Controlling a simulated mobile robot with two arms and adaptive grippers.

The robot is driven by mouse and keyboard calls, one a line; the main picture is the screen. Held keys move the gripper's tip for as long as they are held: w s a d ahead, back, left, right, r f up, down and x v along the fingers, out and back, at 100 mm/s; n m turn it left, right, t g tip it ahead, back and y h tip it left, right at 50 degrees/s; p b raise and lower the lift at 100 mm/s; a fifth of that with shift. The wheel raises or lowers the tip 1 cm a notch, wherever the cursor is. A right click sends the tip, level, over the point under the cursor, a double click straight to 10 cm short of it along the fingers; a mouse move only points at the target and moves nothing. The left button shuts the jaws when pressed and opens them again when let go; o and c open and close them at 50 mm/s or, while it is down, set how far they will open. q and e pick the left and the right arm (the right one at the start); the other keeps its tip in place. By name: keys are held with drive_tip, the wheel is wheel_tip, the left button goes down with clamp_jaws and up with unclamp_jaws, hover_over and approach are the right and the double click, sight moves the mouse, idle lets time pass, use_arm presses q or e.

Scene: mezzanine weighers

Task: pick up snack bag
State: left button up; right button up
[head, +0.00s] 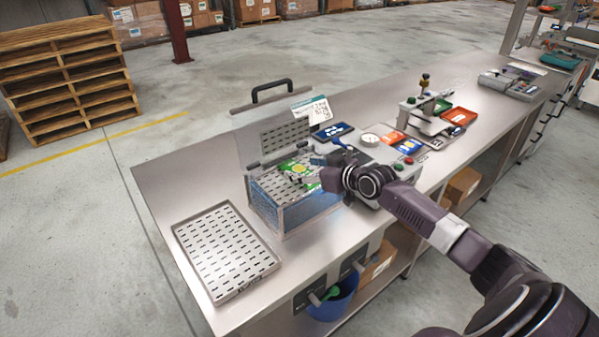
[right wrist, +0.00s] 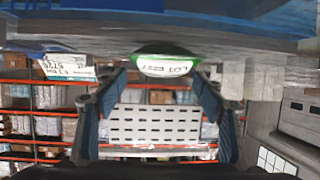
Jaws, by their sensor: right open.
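A green snack bag with a yellow patch (head: 299,170) lies on the slotted plate inside the clear-walled box (head: 300,212), whose lid stands open. In the right wrist view, a green-edged thing with a white lot label (right wrist: 165,66), apparently this bag, shows at the top centre, between and beyond the fingertips. My right gripper (right wrist: 160,92) is open, with its two dark fingers apart and nothing seen clamped between them. In the head view it reaches over the box from the right and partly hides the bag's right side. My left gripper is not in view.
A slotted metal tray (head: 224,252) lies on the bench left of the box. The raised lid with black handle (head: 271,86) stands behind.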

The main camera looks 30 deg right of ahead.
sight(296, 166)
drive_tip(key=shift+w, duration=0.2)
drive_tip(key=p+x, duration=0.1)
drive_tip(key=x, duration=0.3)
drive_tip(key=shift+a+r, duration=0.1)
drive_tip(key=shift+a, duration=0.05)
drive_tip(key=shift+w+f, duration=0.3)
drive_tip(key=shift+w, duration=0.3)
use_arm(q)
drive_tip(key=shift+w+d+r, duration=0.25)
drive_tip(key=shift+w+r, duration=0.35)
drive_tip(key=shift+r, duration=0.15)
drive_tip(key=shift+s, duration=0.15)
use_arm(e)
drive_tip(key=shift+c, duration=0.7)
drive_tip(key=c, duration=0.5)
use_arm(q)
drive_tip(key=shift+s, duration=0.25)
use_arm(e)
drive_tip(key=c, duration=0.6)
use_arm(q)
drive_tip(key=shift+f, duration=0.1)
use_arm(e)
drive_tip(key=shift+r, duration=0.1)
